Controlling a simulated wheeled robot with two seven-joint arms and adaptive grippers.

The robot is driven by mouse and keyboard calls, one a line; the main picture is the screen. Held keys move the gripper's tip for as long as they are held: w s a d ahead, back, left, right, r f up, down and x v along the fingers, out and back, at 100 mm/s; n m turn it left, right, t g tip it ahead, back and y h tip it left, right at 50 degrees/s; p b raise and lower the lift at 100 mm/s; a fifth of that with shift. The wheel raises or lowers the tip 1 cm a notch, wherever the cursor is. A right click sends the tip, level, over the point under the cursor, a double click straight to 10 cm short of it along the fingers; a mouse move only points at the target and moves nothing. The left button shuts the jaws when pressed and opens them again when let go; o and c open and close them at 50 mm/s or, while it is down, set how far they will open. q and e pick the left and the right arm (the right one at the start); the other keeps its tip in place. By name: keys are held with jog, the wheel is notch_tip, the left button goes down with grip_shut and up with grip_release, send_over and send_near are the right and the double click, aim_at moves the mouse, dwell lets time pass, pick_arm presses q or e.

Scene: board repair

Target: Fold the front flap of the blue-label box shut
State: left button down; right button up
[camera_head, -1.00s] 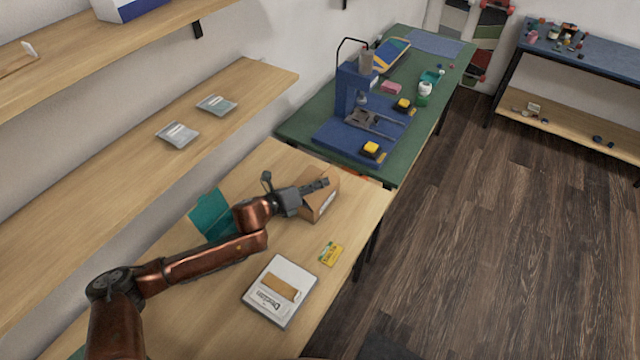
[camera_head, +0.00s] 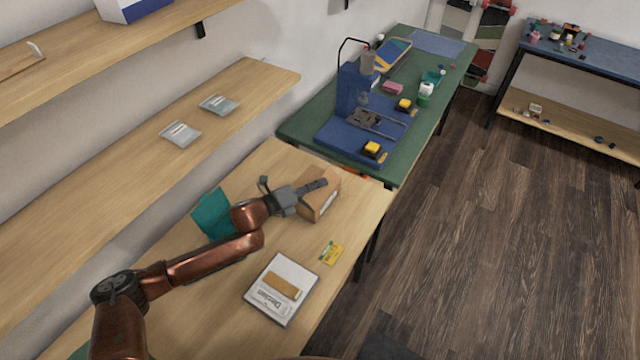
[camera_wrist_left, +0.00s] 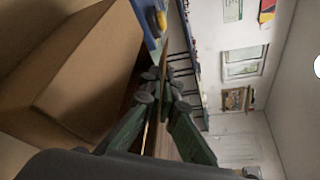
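A brown cardboard box (camera_head: 320,203) stands at the far end of the wooden table, with a pale label on its right-hand side; I cannot make out blue on it. My left gripper (camera_head: 325,184) reaches over the top of this box from the left. In the left wrist view the box (camera_wrist_left: 85,75) fills the left side, close beside the fingers. The fingertips (camera_wrist_left: 160,80) are close together and look shut. A thin brown edge shows between and behind them; I cannot tell whether it is a flap. The front flap is not clearly visible. My right gripper is out of view.
A teal upright object (camera_head: 212,214) stands behind my left forearm. A yellow card (camera_head: 331,252) and a white flat box (camera_head: 264,304) with a brown patch lie nearer. A green workbench (camera_head: 300,130) with a blue press stand (camera_head: 350,90) adjoins beyond. Shelves line the left wall.

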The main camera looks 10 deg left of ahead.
pick_arm(q)
jog(key=c, duration=2.7)
grip_release()
jog(key=o, duration=0.5)
